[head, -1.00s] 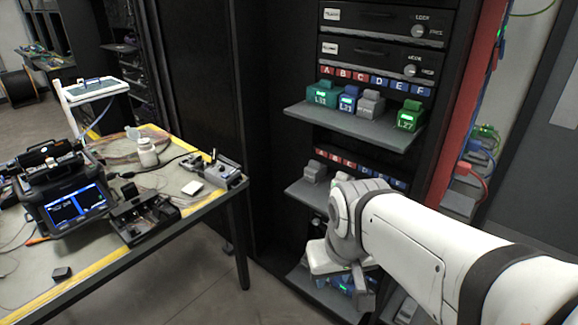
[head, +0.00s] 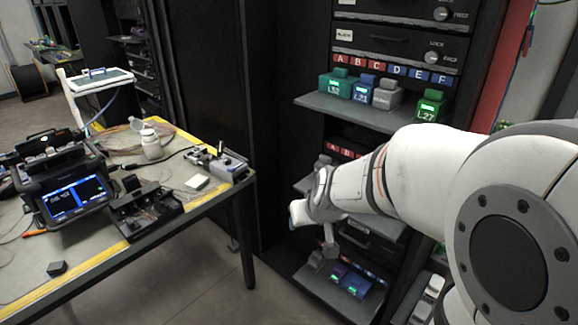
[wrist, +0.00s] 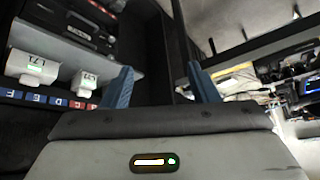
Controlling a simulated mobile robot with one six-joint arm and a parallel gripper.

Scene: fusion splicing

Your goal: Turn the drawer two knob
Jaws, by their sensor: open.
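In the head view two dark drawers sit one above the other at the top of the rack. The upper drawer's round knob (head: 441,14) is near the top edge. The lower drawer's round knob (head: 433,57) has a lock label beside it. I cannot tell by sight which one is drawer two. Another dark drawer (head: 358,237) is lower in the rack, partly behind my arm.
A grey shelf (head: 345,112) with green, blue and grey modules juts out below the upper drawers. A lower shelf (head: 325,292) holds more modules. The workbench (head: 215,200) with the splicer (head: 60,185) stands on the left. Bare floor lies between bench and rack.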

